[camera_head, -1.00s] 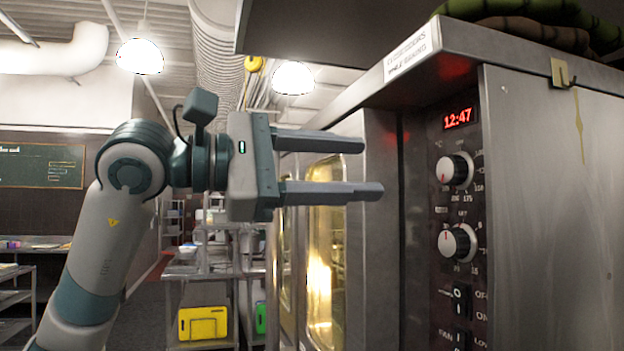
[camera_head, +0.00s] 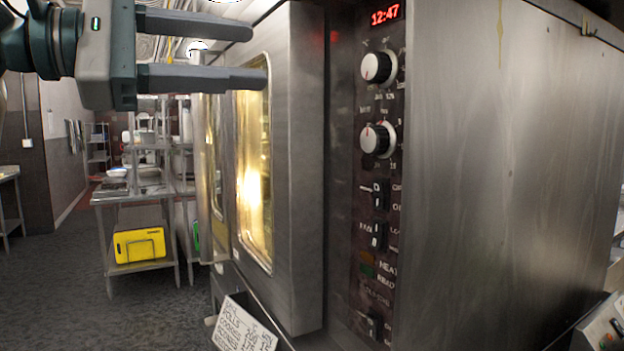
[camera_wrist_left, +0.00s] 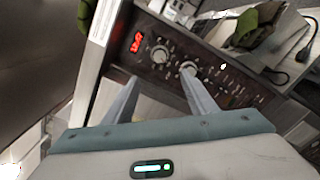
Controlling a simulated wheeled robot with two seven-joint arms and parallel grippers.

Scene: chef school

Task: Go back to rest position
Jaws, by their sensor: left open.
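My left gripper (camera_head: 258,54) is at the upper left in the head view. Its two fingers are apart and nothing is between them. It points right, in front of the steel oven (camera_head: 505,180) and its lit glass door (camera_head: 252,165). In the left wrist view the open fingers (camera_wrist_left: 160,88) point toward the oven's control panel (camera_wrist_left: 175,60). I cannot tell whether they touch the oven. My right gripper is not in view.
The oven's panel has two knobs (camera_head: 378,68), switches and a red 12:47 display (camera_head: 385,15). A paper sign (camera_head: 243,328) sits low by the door. A steel rack (camera_head: 140,200) with a yellow board (camera_head: 140,246) stands behind. Grey floor (camera_head: 60,290) is open at left.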

